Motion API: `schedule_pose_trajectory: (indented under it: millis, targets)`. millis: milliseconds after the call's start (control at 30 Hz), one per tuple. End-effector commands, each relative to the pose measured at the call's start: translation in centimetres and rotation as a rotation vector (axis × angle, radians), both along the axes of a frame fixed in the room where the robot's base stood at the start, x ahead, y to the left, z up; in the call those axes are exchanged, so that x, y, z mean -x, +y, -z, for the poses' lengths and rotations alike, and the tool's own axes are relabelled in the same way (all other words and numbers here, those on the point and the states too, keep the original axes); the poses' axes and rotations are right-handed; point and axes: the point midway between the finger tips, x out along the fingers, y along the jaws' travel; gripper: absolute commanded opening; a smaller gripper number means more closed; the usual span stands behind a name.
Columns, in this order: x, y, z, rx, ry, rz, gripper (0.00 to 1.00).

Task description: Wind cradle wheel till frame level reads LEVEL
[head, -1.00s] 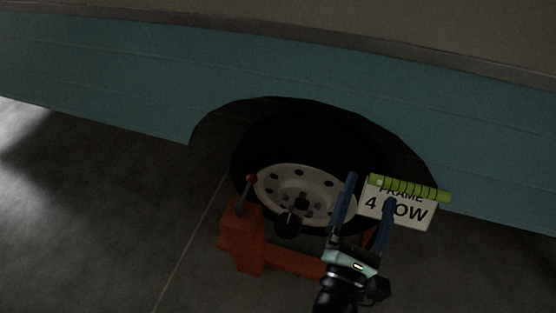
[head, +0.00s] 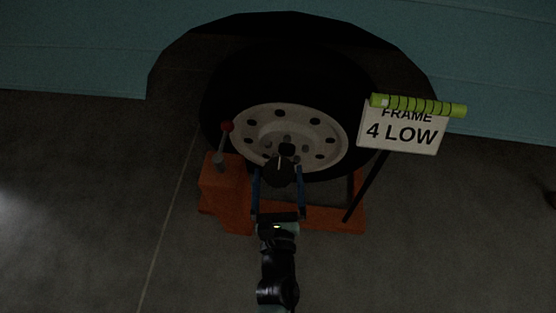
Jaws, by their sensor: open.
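The orange cradle (head: 227,192) stands on the floor under a camper tire. A dark round knob or hand wheel (head: 279,174) sits in front of the tire's white hub, with a small dark piece above it. My gripper (head: 279,181) is open, its blue fingers on either side of the dark wheel in this view. I cannot tell whether they touch it. The frame level sign (head: 402,133) at the right reads "FRAME 4 LOW". A yellow-green tube (head: 418,106) with dark bands runs along its top edge.
The camper tire (head: 330,80) and its white rim (head: 325,128) sit behind the dark wheel. A red-tipped lever (head: 223,143) rises from the cradle's left block. A dark post (head: 365,186) supports the sign. The teal camper side (head: 90,50) spans the top. Floor is clear either side.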

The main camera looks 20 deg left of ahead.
Motion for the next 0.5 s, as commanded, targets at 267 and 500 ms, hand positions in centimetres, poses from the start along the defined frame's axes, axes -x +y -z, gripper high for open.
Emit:
schedule_pose_trajectory:
  millis: [267, 500]
  targets:
    - [-3.5, 1.6, 0.1, -0.001, 0.000, 0.000, 1.00]
    - [-4.2, 1.8, 0.0, -0.001, 0.002, 0.000, 1.00]
